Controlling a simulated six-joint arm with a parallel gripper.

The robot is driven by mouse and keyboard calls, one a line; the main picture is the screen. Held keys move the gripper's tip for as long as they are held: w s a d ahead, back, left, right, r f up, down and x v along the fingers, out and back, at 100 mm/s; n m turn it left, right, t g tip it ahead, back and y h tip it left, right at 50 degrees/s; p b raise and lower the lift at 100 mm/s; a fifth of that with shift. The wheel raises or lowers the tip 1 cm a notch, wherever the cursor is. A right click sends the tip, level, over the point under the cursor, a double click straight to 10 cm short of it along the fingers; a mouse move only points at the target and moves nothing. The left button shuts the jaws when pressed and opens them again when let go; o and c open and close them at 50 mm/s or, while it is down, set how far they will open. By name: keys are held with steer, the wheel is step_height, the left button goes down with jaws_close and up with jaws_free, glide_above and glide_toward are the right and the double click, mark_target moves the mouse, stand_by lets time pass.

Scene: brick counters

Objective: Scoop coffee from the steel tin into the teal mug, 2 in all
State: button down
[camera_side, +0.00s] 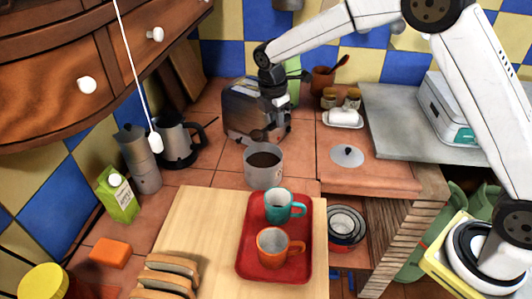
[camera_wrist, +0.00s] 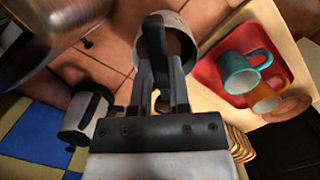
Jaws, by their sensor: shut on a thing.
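The steel tin (camera_side: 263,177) stands on the tiled counter behind the tray, with dark coffee inside. The teal mug (camera_side: 274,208) stands upright on the red tray. My gripper (camera_side: 277,101) is over the counter behind the tin, in front of the toaster. In the wrist view the fingers of my gripper (camera_wrist: 160,88) partly cover the tin (camera_wrist: 178,22), and the teal mug (camera_wrist: 235,75) is to the right.
An orange mug (camera_side: 271,249) shares the red tray (camera_side: 247,262) with the teal one, on a wooden board (camera_side: 195,225) with bread slices. A toaster (camera_side: 240,112) stands close behind the tin. A kettle (camera_side: 176,145) and moka pot (camera_side: 143,170) are at left.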

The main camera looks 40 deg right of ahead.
stand_by(0.3)
steer(key=s+a+m, duration=0.3)
steer(key=s+m, duration=0.3)
steer(key=s, duration=0.4)
steer(key=s+a+m+y, duration=0.1)
steer(key=s+a+m, duration=0.3)
steer(key=s, duration=0.5)
steer(key=shift+s+a+m+g, duration=0.3)
steer(key=shift+s+m+g, duration=0.1)
steer(key=shift+m, duration=0.6)
steer(key=shift+f, duration=0.2)
